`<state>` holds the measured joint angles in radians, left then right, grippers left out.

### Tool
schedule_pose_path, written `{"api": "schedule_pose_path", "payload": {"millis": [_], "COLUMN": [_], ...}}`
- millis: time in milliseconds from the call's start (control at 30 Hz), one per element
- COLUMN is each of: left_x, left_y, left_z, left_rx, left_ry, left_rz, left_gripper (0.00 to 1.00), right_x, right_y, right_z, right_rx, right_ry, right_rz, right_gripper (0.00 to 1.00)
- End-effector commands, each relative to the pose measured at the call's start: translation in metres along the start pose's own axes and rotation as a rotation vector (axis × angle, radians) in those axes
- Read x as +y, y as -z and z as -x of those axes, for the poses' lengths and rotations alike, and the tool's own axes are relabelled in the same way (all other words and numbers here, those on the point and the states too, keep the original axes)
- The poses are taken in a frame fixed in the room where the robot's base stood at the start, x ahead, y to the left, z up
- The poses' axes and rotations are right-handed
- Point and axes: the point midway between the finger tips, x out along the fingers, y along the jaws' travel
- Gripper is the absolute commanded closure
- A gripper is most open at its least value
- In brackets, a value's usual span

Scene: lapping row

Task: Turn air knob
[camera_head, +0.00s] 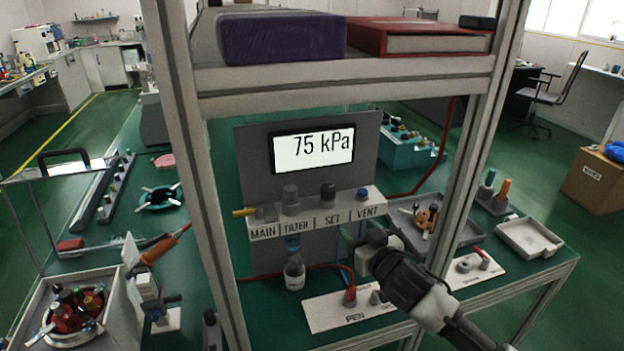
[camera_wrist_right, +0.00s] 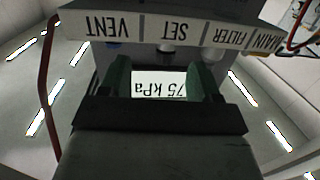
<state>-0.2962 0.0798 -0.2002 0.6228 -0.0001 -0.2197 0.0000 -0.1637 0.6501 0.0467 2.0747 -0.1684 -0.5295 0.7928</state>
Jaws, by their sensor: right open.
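A light panel (camera_head: 345,213) carries the labels MAIN, FILTER, SET and VENT. A black knob (camera_head: 328,191) stands above SET, a blue knob (camera_head: 363,193) above VENT and a grey knob (camera_head: 290,197) above FILTER. The display (camera_head: 312,149) behind reads 75 kPa. My right gripper (camera_head: 361,233) is open and empty, below and in front of the panel's SET–VENT end, apart from the knobs. In the right wrist view, upside down, its green fingers (camera_wrist_right: 161,80) frame the display (camera_wrist_right: 160,86), with the SET knob (camera_wrist_right: 165,47) beyond. No left gripper shows.
Frame posts stand on both sides of the panel, with a shelf (camera_head: 350,76) holding a purple box (camera_head: 281,37) and a red book (camera_head: 425,37) above. A small bottle (camera_head: 294,272) hangs below FILTER. Red tubing and a white PEN plate (camera_head: 325,312) lie below.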

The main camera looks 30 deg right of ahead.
Motion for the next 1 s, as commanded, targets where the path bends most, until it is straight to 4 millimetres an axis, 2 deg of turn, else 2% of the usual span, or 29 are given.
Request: {"api": "schedule_pose_path", "payload": {"millis": [33, 100, 200, 367, 800, 1000], "left_x": [0.0, 0.001, 0.001, 0.001, 0.001, 0.0], "left_y": [-0.002, -0.004, -0.006, -0.006, -0.005, -0.003], "left_z": [0.001, 0.001, 0.002, 0.006, 0.02, 0.022], "left_rx": [-0.003, -0.007, -0.011, -0.012, -0.011, -0.009], "left_ry": [0.0, -0.001, -0.001, -0.001, -0.001, -0.001], "left_rz": [0.0, 0.0, 0.0, 0.0, 0.0, 0.0], "left_gripper": [0.57, 0.57, 0.57, 0.57, 0.57, 0.57], "right_x": [-0.002, -0.005, -0.006, -0.006, -0.009, -0.01], "right_y": [0.022, 0.038, 0.047, 0.05, 0.056, 0.056], "right_z": [0.002, 0.004, 0.003, -0.014, -0.085, -0.1], "right_rx": [0.046, 0.083, 0.102, 0.103, 0.1, 0.1], "right_ry": [0.017, 0.031, 0.038, 0.037, 0.037, 0.037], "right_rz": [-0.003, -0.011, -0.017, -0.017, -0.018, -0.017], "right_gripper": [0.37, 0.37, 0.37, 0.37, 0.37, 0.37]}}
